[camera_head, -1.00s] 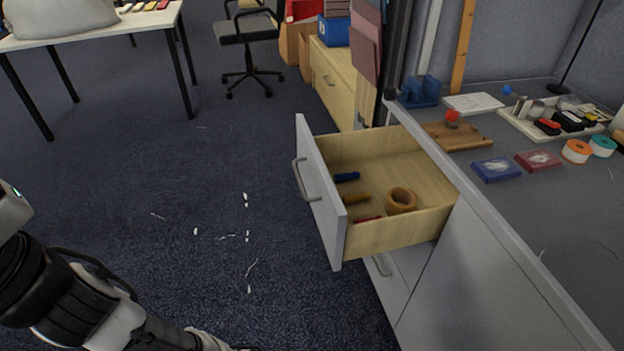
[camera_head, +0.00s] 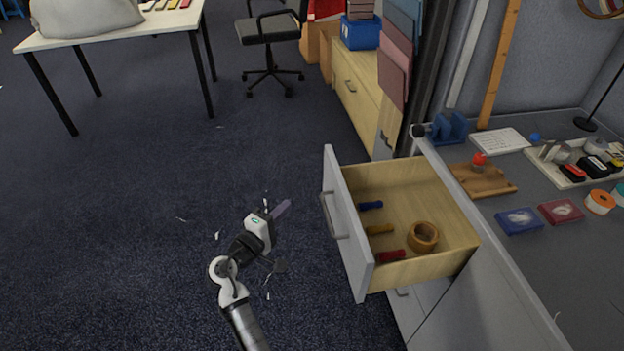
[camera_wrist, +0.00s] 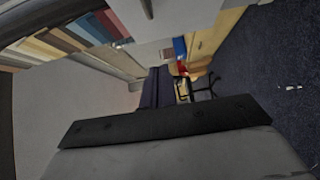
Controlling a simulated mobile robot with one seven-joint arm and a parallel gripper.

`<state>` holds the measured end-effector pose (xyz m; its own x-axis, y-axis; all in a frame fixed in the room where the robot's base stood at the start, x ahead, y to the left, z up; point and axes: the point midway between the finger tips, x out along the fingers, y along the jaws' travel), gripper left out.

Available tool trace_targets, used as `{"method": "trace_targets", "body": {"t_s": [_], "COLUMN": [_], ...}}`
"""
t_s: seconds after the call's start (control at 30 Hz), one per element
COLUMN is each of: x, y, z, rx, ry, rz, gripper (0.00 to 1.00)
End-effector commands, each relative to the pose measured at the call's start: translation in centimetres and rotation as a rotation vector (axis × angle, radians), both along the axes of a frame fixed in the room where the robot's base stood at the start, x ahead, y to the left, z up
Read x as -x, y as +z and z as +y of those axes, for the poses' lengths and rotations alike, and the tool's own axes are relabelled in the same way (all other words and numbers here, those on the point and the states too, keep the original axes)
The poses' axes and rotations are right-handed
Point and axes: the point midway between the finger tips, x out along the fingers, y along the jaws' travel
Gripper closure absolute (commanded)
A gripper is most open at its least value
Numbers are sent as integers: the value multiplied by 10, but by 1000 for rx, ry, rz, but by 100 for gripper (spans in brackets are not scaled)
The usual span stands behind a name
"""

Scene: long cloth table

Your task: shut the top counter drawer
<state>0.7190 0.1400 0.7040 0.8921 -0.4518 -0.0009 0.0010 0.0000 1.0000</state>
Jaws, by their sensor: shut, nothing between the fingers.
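The top counter drawer (camera_head: 350,232) is pulled well out from the grey counter in the head view. Its grey front has a bar handle (camera_head: 329,216) facing left, and its inside is pale wood. It holds a brown ring (camera_head: 423,236), a blue item (camera_head: 370,205), a yellow-brown item (camera_head: 379,229) and a red item (camera_head: 391,255). My gripper (camera_head: 282,209) is left of the drawer front, over the floor. It is shut and empty, apart from the handle. The drawer cannot be made out clearly in the wrist view.
The grey countertop (camera_head: 560,262) carries a wooden board (camera_head: 485,186), a blue box (camera_head: 519,221), a red box (camera_head: 560,211) and other small items. A wooden cabinet (camera_head: 355,95) and an office chair (camera_head: 270,45) stand behind. The carpet left of the drawer is mostly clear.

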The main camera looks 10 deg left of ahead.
Motion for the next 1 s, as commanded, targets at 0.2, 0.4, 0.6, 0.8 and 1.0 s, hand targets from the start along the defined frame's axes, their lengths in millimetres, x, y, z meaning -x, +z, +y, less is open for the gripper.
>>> {"method": "trace_targets", "body": {"t_s": [0.2, 0.4, 0.6, 0.8, 1.0], "x": [-23, -62, -91, -98, -100], "y": [2, 2, 2, 1, 0], "z": [-14, -34, -56, -78, -84], "rx": [4, 3, 2, 1, 0], "ry": [-9, -8, -7, -4, -2], "rz": [0, 0, 1, 0, -1], "gripper": [100, 100, 100, 100, 100]}}
